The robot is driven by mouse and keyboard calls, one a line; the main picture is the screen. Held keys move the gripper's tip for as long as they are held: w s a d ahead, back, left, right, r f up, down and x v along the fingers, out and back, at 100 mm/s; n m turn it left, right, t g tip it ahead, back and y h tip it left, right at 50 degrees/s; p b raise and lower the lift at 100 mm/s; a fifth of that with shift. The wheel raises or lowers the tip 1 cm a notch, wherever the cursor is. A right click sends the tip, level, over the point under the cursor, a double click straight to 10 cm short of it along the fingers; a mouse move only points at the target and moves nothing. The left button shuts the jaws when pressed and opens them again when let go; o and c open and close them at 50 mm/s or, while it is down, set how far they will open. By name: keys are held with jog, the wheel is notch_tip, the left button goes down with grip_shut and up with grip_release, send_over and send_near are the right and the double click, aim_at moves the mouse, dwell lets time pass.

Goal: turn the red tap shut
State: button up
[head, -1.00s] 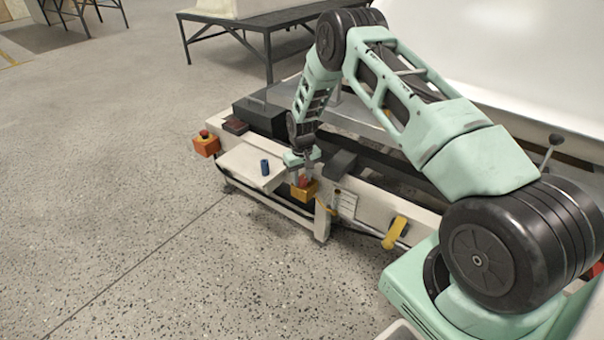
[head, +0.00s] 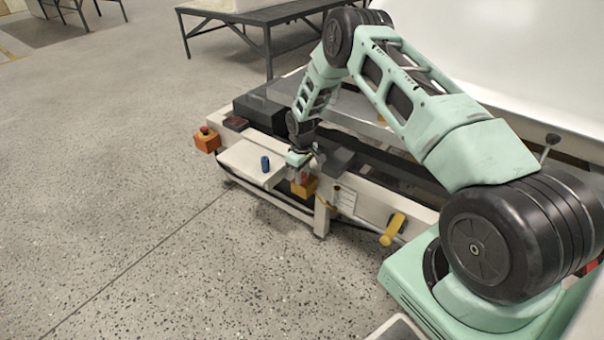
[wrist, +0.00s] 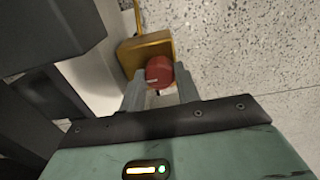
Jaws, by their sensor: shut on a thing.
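The red tap (wrist: 159,71) is a round red knob in front of a yellow-brown housing (wrist: 143,50) in the wrist view. In the head view the red knob (head: 304,177) is small and partly covered by my gripper, with the yellow housing (head: 304,189) below it. My gripper (wrist: 161,88) has one grey finger on each side of the red knob and is shut on it. In the head view my gripper (head: 301,172) reaches down to the knob at the front edge of the white bench frame (head: 352,197). The knob's turn angle cannot be told.
A blue cylinder (head: 265,164) stands on a white shelf (head: 248,160) left of my gripper. An orange box with a red button (head: 207,140) is at the frame's left end. A yellow lever (head: 393,229) sticks out to the right. The speckled floor (head: 120,180) in front is clear.

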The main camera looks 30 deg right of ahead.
jog(key=o, duration=1)
notch_tip(320, 180, up, 17)
jog(key=p, duration=0.3)
jog(key=shift+r+p, duration=0.2)
jog(key=shift+p, duration=0.15)
